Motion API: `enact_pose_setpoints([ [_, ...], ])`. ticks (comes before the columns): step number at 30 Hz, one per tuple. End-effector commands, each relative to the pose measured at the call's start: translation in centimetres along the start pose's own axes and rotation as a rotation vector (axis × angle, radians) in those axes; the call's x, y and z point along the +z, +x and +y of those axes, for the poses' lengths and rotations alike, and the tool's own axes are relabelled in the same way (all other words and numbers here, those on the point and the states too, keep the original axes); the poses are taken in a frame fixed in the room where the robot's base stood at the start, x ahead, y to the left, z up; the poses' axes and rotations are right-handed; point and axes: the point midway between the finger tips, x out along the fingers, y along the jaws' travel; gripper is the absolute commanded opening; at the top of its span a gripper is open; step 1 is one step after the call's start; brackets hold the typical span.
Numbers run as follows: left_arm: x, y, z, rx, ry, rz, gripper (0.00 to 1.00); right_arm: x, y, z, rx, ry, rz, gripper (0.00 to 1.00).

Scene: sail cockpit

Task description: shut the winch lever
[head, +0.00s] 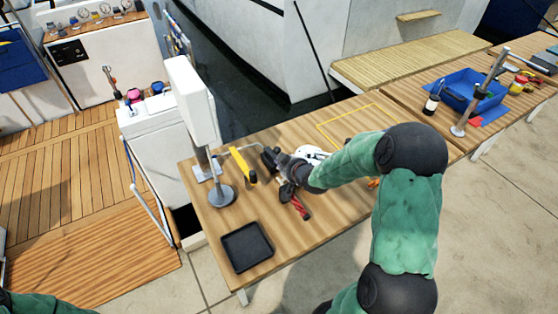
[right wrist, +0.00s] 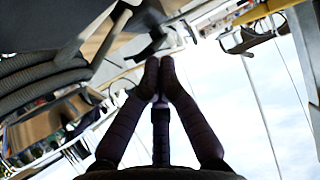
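My right gripper (head: 283,166) is low over the near wooden bench, beside a yellow-handled piece (head: 241,163). In the right wrist view its dark fingers (right wrist: 158,66) meet at the tips with nothing visible between them. A dark curved part (right wrist: 152,44) is just beyond the fingertips; I cannot tell whether they touch. A thin bent metal rod (head: 242,148) runs near the gripper in the head view. The winch lever cannot be identified with certainty, since the gripper and arm cover that area. My left gripper is out of view.
A grey post with a round base (head: 221,196) and a black tray (head: 246,248) stand on the bench (head: 300,232). A red-handled tool (head: 300,208) lies close by the gripper. A blue bin (head: 466,92) is on the far bench. A yellow outlined rectangle (head: 350,122) encloses clear bench top.

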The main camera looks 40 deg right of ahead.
Motion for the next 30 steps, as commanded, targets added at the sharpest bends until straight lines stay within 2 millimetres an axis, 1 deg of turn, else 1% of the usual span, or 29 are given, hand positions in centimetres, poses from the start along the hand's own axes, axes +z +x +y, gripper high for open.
enact_pose_setpoints([
  [6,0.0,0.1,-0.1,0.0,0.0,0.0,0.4,0.5,-0.6,0.0,0.0,0.0,0.001,0.0],
  [15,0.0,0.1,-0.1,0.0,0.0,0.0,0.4,0.5,-0.6,0.0,0.0,0.0,0.001,0.0],
  [19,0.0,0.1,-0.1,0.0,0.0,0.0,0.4,0.5,-1.1,0.0,0.0,-0.001,0.001,0.0],
  [23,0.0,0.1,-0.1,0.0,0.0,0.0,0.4,0.4,-2.6,0.1,0.003,-0.001,0.002,0.0],
  [30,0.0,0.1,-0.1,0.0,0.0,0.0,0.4,0.5,-7.0,0.1,0.004,-0.001,0.002,0.0],
])
